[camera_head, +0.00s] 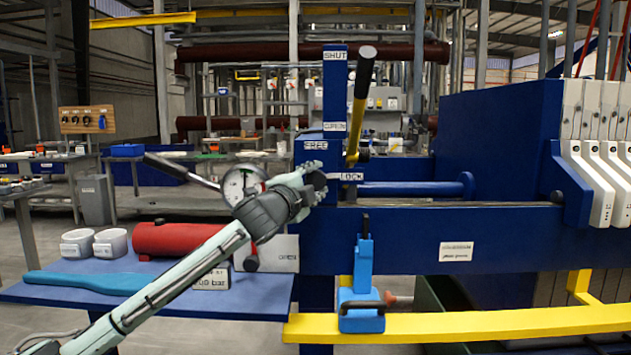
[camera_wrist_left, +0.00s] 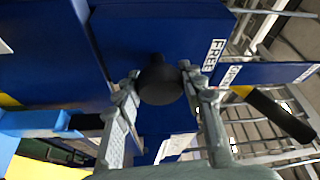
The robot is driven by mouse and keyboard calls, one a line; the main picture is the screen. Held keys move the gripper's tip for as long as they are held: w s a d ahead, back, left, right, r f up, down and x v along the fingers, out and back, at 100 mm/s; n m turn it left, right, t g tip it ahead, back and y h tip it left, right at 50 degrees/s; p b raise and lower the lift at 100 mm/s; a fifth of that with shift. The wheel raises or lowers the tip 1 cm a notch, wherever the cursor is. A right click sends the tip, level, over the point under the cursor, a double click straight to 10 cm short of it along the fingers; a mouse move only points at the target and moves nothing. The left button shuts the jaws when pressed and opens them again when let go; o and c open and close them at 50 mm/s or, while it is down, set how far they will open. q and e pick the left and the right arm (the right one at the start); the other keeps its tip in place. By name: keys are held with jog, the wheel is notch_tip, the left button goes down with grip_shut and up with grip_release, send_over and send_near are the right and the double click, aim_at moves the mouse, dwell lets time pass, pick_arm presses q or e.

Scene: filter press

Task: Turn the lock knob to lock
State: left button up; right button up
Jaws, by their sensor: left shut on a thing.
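The lock knob is a round black knob (camera_wrist_left: 160,82) on the blue frame of the press. It also shows in the head view (camera_head: 316,180), partly covered by my fingers. My left gripper (camera_head: 314,181) has a finger on each side of the knob and is shut on it, as the left wrist view (camera_wrist_left: 159,78) also shows. The FREE label (camera_head: 315,145) is above the knob and the LOCK label (camera_head: 351,177) is to its right. Which label the knob points at cannot be told. My right gripper is not in view.
A yellow lever (camera_head: 357,120) with a black grip stands beside the SHUT and OPEN labels. A gauge (camera_head: 241,184) is left of the knob. A blue clamp (camera_head: 362,290) sits on the yellow rail (camera_head: 460,327). A blue side table (camera_head: 200,306) holds a red cylinder (camera_head: 178,239).

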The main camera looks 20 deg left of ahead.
pick_arm(q)
jog(key=shift+m, duration=0.5)
jog(key=o, duration=1.2)
jog(key=shift+s, duration=0.1)
jog(key=s, duration=0.8)
jog(key=s+a, duration=0.1)
jog(key=s, duration=0.2)
jog(key=shift+s+a+f, duration=0.1)
jog(key=shift+s+f, duration=0.25)
jog(key=shift+s, duration=0.05)
